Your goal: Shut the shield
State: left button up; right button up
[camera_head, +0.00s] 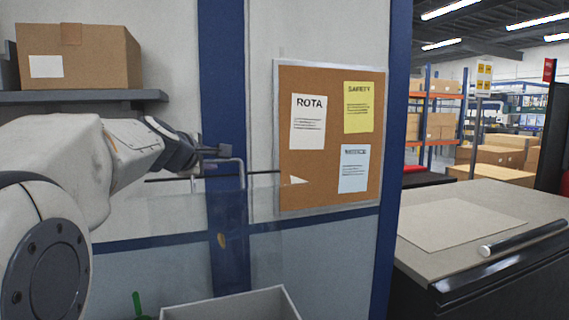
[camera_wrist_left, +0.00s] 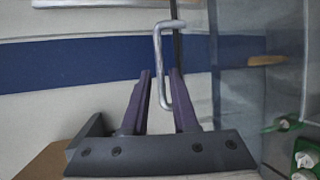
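The shield (camera_head: 175,235) is a clear, see-through pane below a thin dark rod in the head view; its edges are faint. It also shows as a greyish pane in the left wrist view (camera_wrist_left: 236,100). A silver bar handle (camera_head: 242,172) stands out near the rod, and it shows as a bracket in the left wrist view (camera_wrist_left: 160,60). My left gripper (camera_head: 222,154) is beside the handle. In the left wrist view its purple fingers (camera_wrist_left: 160,72) are apart, with the handle's long bar in line with the gap. Contact cannot be told. My right gripper is out of view.
A pale open-topped box (camera_head: 232,304) and a green object (camera_head: 138,305) are low in front. A shelf (camera_head: 90,97) with a cardboard box (camera_head: 85,57) is above my left arm. A cork board (camera_head: 330,190) hangs behind. A worktop (camera_head: 500,205) is at right.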

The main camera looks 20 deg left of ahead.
aim_at(218, 162)
pick_arm(q)
jog(key=p+x, duration=0.1)
jog(key=x, duration=0.7)
grip_shut()
dwell(1.3)
